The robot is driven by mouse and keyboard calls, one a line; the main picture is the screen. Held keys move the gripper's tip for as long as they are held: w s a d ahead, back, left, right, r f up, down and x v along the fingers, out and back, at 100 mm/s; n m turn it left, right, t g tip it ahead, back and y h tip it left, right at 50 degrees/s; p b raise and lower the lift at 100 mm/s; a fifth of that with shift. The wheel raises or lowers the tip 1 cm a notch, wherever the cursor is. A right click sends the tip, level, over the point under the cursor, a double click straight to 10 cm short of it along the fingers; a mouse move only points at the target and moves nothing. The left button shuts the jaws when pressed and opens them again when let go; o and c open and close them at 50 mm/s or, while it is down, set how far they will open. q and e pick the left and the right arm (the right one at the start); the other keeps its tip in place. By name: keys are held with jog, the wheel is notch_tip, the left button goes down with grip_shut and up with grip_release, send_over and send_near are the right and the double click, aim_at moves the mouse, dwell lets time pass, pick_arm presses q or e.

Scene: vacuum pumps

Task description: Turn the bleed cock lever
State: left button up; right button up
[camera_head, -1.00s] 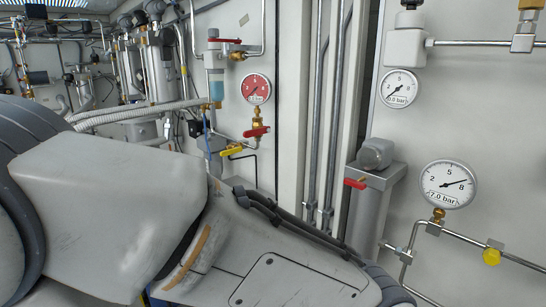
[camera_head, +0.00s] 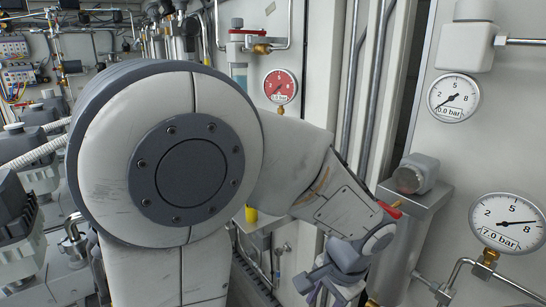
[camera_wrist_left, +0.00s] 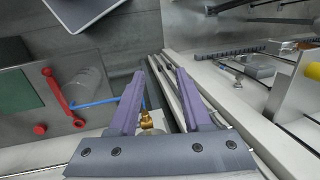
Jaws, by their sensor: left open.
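I cannot tell for certain which lever is the bleed cock's. A red lever (camera_head: 388,208) shows beside my forearm, at the grey block-topped post. A yellow piece (camera_head: 251,214), perhaps a lever end, shows below the red-faced gauge, mostly hidden by my arm. My left gripper (camera_head: 325,285) is low in the head view, below the red lever and apart from it. In the left wrist view the gripper (camera_wrist_left: 162,72) is open, with nothing seen between its fingertips. A brass fitting (camera_wrist_left: 148,120) shows between the finger bases. A blue bar (camera_wrist_left: 100,103) runs behind the left finger.
A red-faced gauge (camera_head: 280,86) and white gauges (camera_head: 454,97) (camera_head: 508,223) are on the walls. The grey post (camera_head: 412,215) stands close beside my forearm. Vertical pipes (camera_head: 370,80) run between the panels. In the wrist view, a red handle (camera_wrist_left: 60,92) lies left and a yellow knob (camera_wrist_left: 313,70) right.

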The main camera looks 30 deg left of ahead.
pick_arm(q)
jog(key=w+a+r+n+g+y+p, duration=0.1)
jog(key=w+a+y, duration=0.2)
jog(key=w+a, duration=0.4)
jog(key=w+a+r+n+y, duration=0.15)
jog(key=w+a, duration=0.35)
jog(key=a, duration=0.5)
jog(key=w+a+r+n+y, duration=0.3)
jog(key=w+a+r+y, duration=0.6)
jog(key=w+r+y, duration=0.2)
jog(key=shift+w+r, duration=0.35)
jog(key=shift+r, duration=0.2)
jog(key=shift+a, duration=0.1)
jog(key=shift+s+a+p, duration=0.15)
jog(key=shift+a+p, duration=0.8)
jog(key=shift+a, duration=1.3)
jog(key=shift+s+a+p, duration=0.15)
jog(key=shift+a+p, duration=0.8)
jog(key=shift+a, duration=1.25)
